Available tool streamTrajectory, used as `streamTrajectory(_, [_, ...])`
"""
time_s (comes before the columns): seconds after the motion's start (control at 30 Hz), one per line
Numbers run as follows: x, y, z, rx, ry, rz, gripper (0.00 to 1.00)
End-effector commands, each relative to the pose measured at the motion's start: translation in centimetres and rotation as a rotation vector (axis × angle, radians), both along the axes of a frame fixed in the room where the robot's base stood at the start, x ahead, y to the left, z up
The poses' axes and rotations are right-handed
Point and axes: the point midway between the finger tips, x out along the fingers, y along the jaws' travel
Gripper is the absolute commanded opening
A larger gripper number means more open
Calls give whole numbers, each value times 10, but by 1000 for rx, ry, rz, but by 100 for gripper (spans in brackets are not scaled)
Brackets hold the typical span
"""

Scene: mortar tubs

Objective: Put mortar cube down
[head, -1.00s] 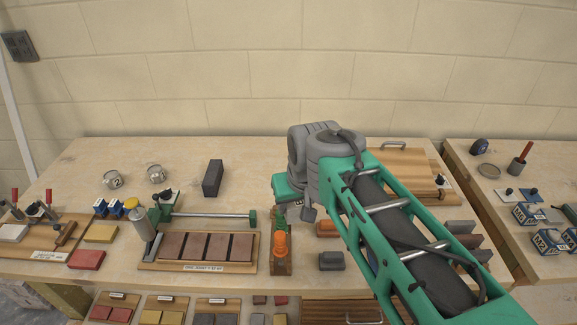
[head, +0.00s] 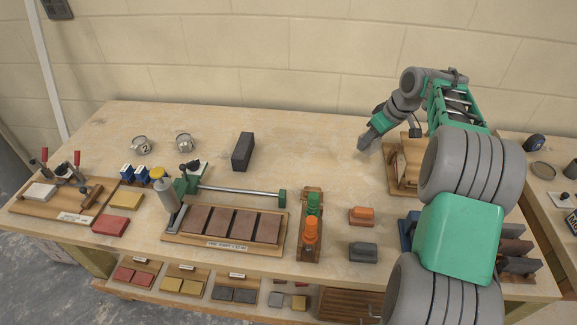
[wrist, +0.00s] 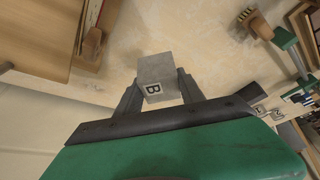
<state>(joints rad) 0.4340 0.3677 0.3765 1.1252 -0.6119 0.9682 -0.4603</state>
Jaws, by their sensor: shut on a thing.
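The mortar cube (wrist: 157,70) is a light grey block with a boxed letter B on one face. In the wrist view it sits between both fingers of my gripper (wrist: 160,82), which is shut on it. In the head view my gripper (head: 367,139) points down and left over the bare back part of the bench, left of a wooden piece at the right. The cube is too small there to make out clearly. I cannot tell whether its underside touches the bench.
The bench top (head: 310,135) is clear left of my gripper. A dark block (head: 243,151) and two metal tins (head: 142,145) stand further left. A wooden stand (head: 399,165) is close at the right. A brick holder (head: 225,224) and an orange block (head: 361,215) lie nearer the front.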

Motion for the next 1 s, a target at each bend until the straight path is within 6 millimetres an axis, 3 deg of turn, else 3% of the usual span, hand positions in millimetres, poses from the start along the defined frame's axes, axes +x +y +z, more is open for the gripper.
streamTrajectory(0.53, [0, 3, -92, 1, 2, 0, 0])
streamTrajectory(0.93, [0, 2, -104, -1, -1, 0, 0])
streamTrajectory(0.97, [0, 2, -104, 1, 2, -1, 46])
streamTrajectory(1.0, [0, 2, -103, 1, 2, -1, 49])
